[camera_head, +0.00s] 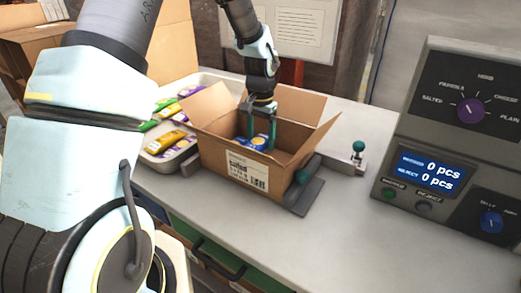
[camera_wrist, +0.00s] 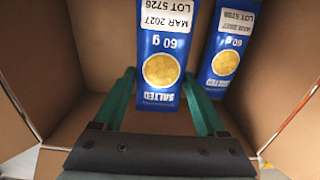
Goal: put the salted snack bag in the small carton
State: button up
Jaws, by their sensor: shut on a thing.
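The small carton (camera_head: 228,168) stands open on the bench in the head view, its flaps spread outward. My gripper (camera_head: 258,138) reaches down between the flaps, into the carton. In the wrist view, my gripper (camera_wrist: 164,100) is shut on a blue salted snack bag (camera_wrist: 160,40), which stands lengthwise between the green fingers. A second blue salted bag (camera_wrist: 228,45) is to its right, looks smaller and lies inside the carton. Brown carton walls surround both bags. The far end of the held bag is cut off by the picture edge.
A pale tray (camera_head: 172,158) with yellow, green and purple bags (camera_head: 166,141) is left of the carton. A grey control panel (camera_head: 455,130) with knobs and a display stands at the right. A metal bar with a green-knobbed post (camera_head: 358,150) lies right of the carton.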

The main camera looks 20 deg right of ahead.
aim_at(261, 150)
jog(key=shift+f+p, duration=0.6)
jog(key=shift+f, duration=1.6)
jog(key=o, duration=1.3)
jog(key=shift+f, duration=0.15)
notch_tip(261, 150, up, 12)
jog(key=b, duration=0.3)
jog(key=shift+r+b, duration=0.2)
jog(key=shift+b, duration=0.2)
